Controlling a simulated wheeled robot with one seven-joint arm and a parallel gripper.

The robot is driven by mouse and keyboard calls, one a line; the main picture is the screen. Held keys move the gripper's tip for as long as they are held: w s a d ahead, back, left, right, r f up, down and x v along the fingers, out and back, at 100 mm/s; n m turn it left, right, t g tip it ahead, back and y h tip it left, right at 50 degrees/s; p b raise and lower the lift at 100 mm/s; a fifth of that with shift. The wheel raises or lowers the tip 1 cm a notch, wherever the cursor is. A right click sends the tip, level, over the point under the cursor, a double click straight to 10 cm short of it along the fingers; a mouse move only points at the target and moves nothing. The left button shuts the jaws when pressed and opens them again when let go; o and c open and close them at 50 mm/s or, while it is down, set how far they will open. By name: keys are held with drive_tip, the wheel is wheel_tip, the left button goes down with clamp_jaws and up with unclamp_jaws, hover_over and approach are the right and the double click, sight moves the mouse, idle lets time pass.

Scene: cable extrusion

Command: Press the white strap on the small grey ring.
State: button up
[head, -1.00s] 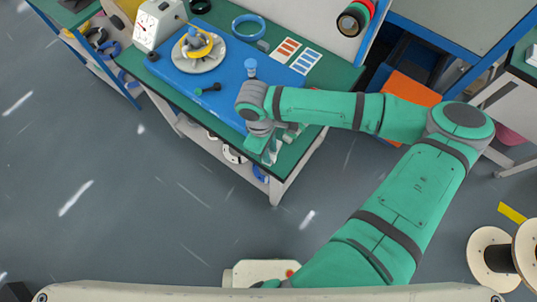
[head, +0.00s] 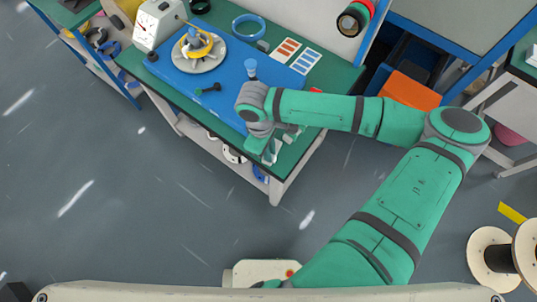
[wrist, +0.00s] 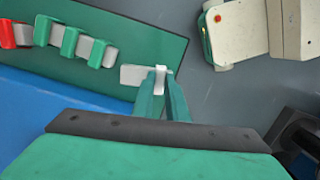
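My gripper (wrist: 161,84) has its green fingers close together in the wrist view, at the edge of the green bench top. A small white piece, apparently the white strap (wrist: 160,70), shows between the fingertips. A flat white block (wrist: 132,75) lies just left of it. In the head view my gripper (head: 270,150) is low at the bench's front right corner, and the strap cannot be made out. A small grey piece (head: 263,45) lies on the blue mat beside the blue ring; it is too small to tell whether it is the grey ring.
The blue mat (head: 225,70) carries a grey disc with a yellow ring (head: 198,47), a blue ring (head: 248,27), a blue-topped peg (head: 251,66) and dark green knobs (head: 208,88). A dial gauge (head: 157,22) stands at the back left. Green holders (wrist: 70,40) line the bench edge.

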wheel_tip(320, 180, up, 8)
idle(1.2)
drive_tip(key=shift+a, duration=0.15)
idle(0.4)
